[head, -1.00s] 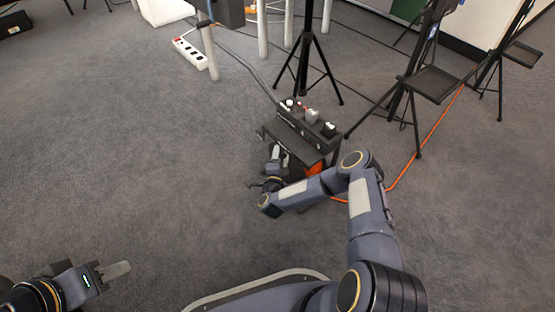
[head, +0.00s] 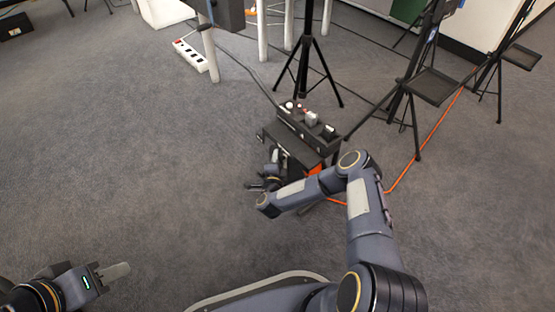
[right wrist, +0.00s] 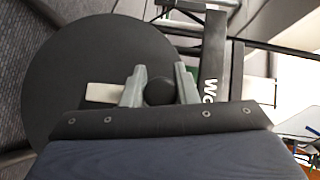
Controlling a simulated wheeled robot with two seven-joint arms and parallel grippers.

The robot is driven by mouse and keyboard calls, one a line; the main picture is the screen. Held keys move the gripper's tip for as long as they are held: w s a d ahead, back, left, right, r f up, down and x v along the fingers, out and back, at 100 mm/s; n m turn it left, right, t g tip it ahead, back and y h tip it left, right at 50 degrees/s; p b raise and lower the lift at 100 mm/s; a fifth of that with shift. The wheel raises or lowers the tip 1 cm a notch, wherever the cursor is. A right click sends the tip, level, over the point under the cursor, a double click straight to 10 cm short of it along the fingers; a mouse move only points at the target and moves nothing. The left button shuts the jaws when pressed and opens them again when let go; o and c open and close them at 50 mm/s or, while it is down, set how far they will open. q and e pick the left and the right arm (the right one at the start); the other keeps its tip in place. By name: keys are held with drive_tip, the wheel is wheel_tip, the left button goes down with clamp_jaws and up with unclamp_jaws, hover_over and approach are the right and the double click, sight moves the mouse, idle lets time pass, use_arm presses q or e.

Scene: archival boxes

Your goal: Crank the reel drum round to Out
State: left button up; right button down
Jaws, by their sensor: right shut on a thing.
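The reel drum shows in the right wrist view as a large dark round disc (right wrist: 75,65). A pale bar (right wrist: 101,92) lies across its face, and a dark round crank knob (right wrist: 159,92) stands near its right edge. My right gripper (right wrist: 160,80) is shut on this knob, one grey finger on each side. A dark grey strip (right wrist: 213,70) beside the disc carries white letters, of which only "Wo" shows. No "Out" mark is visible. In the head view my right arm partly hides the reel. My left gripper (head: 115,272) is low at the left, away from the reel.
A black box with small items on top (head: 307,127) stands behind the reel. An orange cable (head: 425,146) runs along the floor to the right. Black stands (head: 436,86) and a white power strip (head: 190,55) are farther back. The carpet at left is clear.

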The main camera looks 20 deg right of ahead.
drive_tip(key=shift+w+a+f+n+g+p, duration=0.2)
drive_tip(key=shift+w+f+n+g+p, duration=0.1)
drive_tip(key=shift+w+n+g+p, duration=0.35)
drive_tip(key=shift+w+a+f+n+g+p, duration=0.3)
drive_tip(key=shift+w+n+g, duration=0.2)
drive_tip(key=shift+g, duration=0.4)
drive_tip(key=shift+w+a+f+n+g+p, duration=0.15)
drive_tip(key=shift+w+f+n+g+p, duration=0.2)
drive_tip(key=shift+w+n+g+p, duration=0.3)
drive_tip(key=c, duration=1.1)
unclamp_jaws()
drive_tip(key=shift+p+v, duration=1.7)
drive_tip(key=shift+v, duration=2.25)
